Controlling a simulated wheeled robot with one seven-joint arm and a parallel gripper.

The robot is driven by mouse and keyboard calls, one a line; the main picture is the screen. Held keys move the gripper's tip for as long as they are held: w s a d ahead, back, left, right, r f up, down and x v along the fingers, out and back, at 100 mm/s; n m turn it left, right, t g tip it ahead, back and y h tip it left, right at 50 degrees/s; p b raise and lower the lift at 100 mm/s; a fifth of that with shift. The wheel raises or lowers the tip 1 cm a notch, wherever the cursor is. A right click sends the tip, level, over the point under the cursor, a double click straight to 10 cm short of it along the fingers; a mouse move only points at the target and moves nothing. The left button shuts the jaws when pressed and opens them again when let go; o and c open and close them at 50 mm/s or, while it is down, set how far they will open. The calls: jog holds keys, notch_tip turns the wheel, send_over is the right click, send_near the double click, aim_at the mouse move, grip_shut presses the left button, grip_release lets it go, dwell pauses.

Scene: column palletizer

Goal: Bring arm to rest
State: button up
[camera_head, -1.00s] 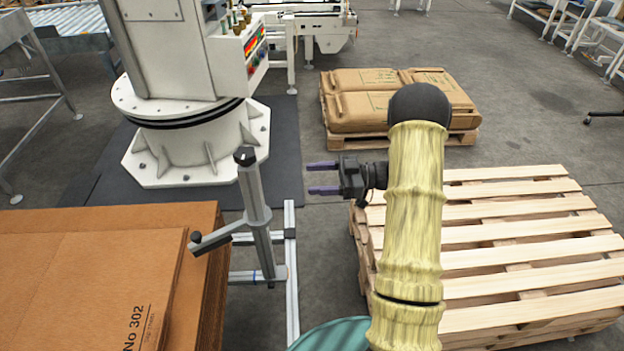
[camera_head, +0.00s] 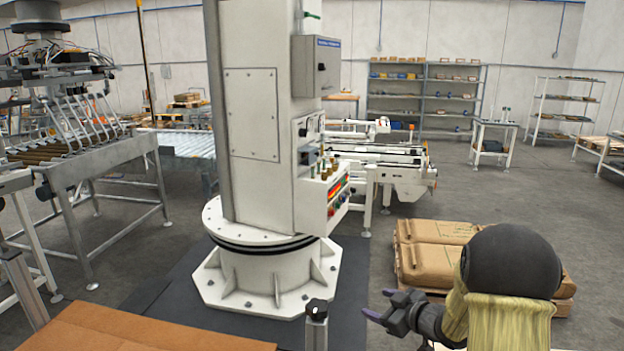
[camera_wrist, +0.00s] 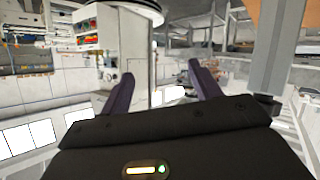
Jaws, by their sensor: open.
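My gripper (camera_head: 378,306) shows low in the head view, right of the centre, with its purple fingers apart and pointing left. Nothing is between them. My arm, in a yellow sleeve with a dark round joint, stands behind it at the lower right and hides part of the floor and sacks. In the wrist view the two fingers of my gripper (camera_wrist: 160,88) are spread, with only the distant room between them.
The white palletizer column (camera_head: 262,130) stands at the centre on a dark mat. Brown sacks (camera_head: 428,250) lie on a pallet at the right, behind my arm. Cardboard (camera_head: 150,335) lies at the lower left. A grey post (camera_head: 316,325) stands left of my gripper. Open floor lies further right.

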jog(key=s+a+m+g+h+p, duration=0.1)
jog(key=s+m+g+h, duration=0.6)
jog(key=s, duration=1.9)
jog(key=a+m+g, duration=0.1)
jog(key=m, duration=0.1)
jog(key=shift+s+r+m+g+p, duration=0.15)
jog(key=shift+r+m+g+p, duration=0.15)
jog(key=shift+r, duration=0.1)
